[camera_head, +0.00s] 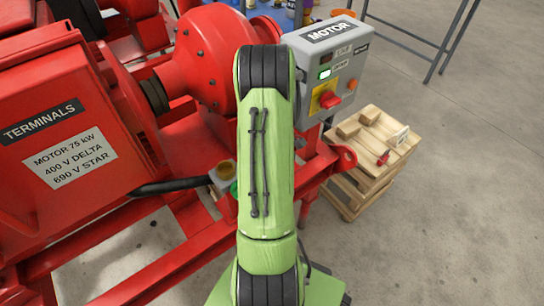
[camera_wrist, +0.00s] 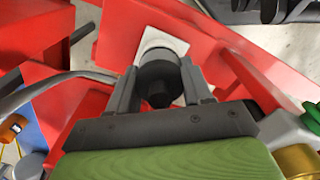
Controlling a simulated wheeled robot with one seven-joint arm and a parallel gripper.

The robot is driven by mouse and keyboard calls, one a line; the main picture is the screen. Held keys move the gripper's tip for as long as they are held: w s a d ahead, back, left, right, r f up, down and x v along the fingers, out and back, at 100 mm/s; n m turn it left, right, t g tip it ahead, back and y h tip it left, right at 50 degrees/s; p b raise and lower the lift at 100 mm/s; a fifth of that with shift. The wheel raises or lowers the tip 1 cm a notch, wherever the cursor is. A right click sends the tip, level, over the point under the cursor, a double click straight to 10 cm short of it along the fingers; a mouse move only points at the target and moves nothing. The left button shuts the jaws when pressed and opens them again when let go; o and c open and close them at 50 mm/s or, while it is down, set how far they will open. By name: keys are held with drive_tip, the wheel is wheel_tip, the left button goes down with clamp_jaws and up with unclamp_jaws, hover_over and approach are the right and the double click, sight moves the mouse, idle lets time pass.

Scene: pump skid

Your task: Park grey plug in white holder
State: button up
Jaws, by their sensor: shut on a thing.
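The grey plug (camera_wrist: 159,82) is a dark, round body between the two fingers of my gripper (camera_wrist: 161,92) in the wrist view. My gripper is shut on it. Just beyond the plug is the white holder (camera_wrist: 178,46), a pale square plate with a round white collar on red steel. The plug overlaps the collar in this view. I cannot tell whether it sits inside the collar or in front of it. In the head view my green arm hides the gripper, plug and holder.
A red motor terminal box (camera_head: 60,130) stands left, with a dark cable (camera_head: 170,186) nearby. A grey motor control box (camera_head: 328,65) is right of my arm. A wooden pallet stack (camera_head: 365,165) stands on the floor at right. A brass part (camera_wrist: 296,160) lies near my wrist.

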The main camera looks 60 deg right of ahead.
drive_tip(key=shift+f, duration=0.2)
drive_tip(key=o, duration=1.2)
drive_tip(key=shift+o, duration=0.2)
wheel_tip(320, 180, up, 16)
drive_tip(key=p, duration=0.5)
drive_tip(key=shift+f, duration=0.1)
